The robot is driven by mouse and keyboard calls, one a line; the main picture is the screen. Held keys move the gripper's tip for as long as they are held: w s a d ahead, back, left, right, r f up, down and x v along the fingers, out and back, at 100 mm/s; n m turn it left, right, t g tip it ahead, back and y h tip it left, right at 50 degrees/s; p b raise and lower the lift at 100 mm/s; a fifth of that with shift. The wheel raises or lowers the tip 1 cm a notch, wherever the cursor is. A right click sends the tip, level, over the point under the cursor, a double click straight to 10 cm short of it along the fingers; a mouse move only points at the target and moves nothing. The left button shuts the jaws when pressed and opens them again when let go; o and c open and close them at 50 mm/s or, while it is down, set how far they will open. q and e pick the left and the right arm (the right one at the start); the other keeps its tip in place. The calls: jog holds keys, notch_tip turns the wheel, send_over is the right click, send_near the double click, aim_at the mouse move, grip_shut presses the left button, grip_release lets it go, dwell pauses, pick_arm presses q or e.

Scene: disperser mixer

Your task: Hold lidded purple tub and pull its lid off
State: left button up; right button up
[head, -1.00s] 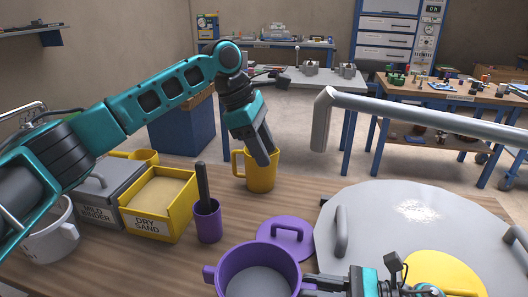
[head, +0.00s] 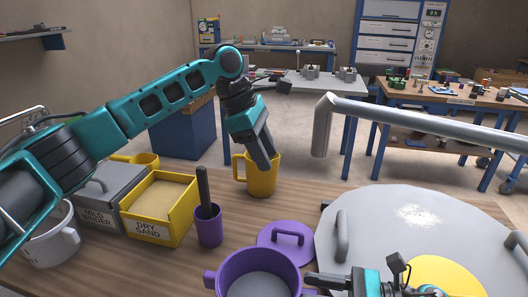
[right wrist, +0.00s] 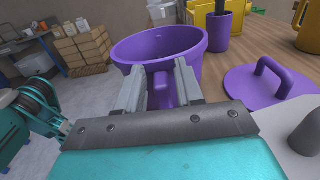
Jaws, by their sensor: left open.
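The purple tub (head: 221,263) stands upright and open at the front of the wooden table, and I see its grey inside. Its round purple lid (head: 270,234), with a loop handle, lies apart just behind the tub's right side. The tub also shows in the right wrist view (right wrist: 125,47), with the lid (right wrist: 245,90) to its right. My right gripper (right wrist: 160,78) has its fingers on both sides of the tub's handle and appears shut on it. My left gripper (head: 268,164) is open and empty, pointing down at the yellow mug (head: 262,182) behind the lid.
A purple cup with a dark stick (head: 209,227) stands left of the lid. Left of it are a yellow dry sand box (head: 145,231), a grey mild binder box (head: 97,216) and a white pot (head: 50,245). A large grey round cover (head: 395,215) fills the right side.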

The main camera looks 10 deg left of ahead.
jog(key=o, duration=0.4)
jog(key=d, duration=1.2)
jog(key=shift+d, duration=0.1)
jog(key=shift+d+f+b, duration=0.15)
jog(key=shift+d+b, duration=0.45)
jog(key=shift+d, duration=0.1)
jog(key=shift+d+b, duration=0.7)
jog(key=shift+d, duration=0.55)
jog(key=shift+d+b, duration=0.35)
jog(key=shift+d, duration=0.65)
